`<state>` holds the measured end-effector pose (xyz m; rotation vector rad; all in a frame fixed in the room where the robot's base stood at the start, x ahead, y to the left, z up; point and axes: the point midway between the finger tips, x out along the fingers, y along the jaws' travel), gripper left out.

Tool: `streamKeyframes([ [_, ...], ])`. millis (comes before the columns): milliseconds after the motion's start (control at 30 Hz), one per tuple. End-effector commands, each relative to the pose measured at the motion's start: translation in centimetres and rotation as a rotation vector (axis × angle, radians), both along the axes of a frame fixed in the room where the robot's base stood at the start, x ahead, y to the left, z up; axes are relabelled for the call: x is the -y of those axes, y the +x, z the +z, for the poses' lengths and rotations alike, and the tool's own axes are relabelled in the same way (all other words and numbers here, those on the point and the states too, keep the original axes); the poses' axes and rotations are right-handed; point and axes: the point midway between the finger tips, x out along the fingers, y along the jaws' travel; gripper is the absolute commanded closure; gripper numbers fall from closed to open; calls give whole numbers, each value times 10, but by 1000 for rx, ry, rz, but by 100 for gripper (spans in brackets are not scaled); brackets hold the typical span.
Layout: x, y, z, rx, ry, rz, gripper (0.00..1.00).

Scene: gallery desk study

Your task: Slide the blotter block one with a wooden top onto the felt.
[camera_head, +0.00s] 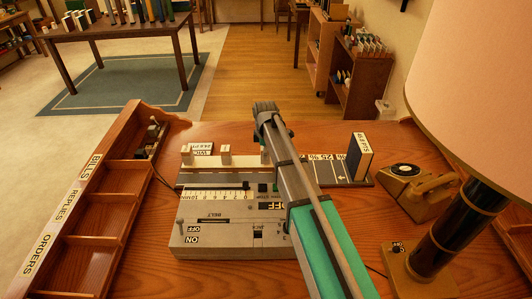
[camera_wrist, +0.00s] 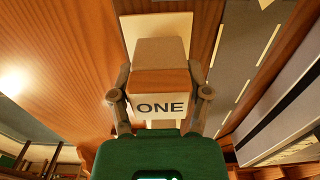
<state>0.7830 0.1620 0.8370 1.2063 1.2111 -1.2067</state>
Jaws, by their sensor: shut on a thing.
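The blotter block marked ONE (camera_wrist: 160,82) is in the middle of the wrist view, with a wooden face and a black-on-white label. My gripper (camera_wrist: 160,100) has one finger on each side of it and is shut on it. A pale flat piece (camera_wrist: 150,24) lies just beyond the block, over the wooden desk. A dark grey surface with white dashes (camera_wrist: 236,62) is to the right of the block, apart from it; I cannot tell whether it is the felt. In the head view my arm covers the middle of the desk, and block and fingertips are hidden.
A grey machine (camera_head: 210,238) with ON and OFF labels stands at the desk's front middle. A divided wooden tray (camera_head: 88,230) is left. A dark lined board (camera_head: 335,172) with an upright book (camera_head: 358,158), a telephone (camera_head: 418,188) and a large lamp (camera_head: 432,235) are right.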

Motion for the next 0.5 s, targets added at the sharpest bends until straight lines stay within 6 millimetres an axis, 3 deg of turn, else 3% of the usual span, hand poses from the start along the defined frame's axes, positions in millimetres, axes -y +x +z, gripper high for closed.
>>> streamKeyframes([
  [500,0,-15,0,0,0,0,88],
])
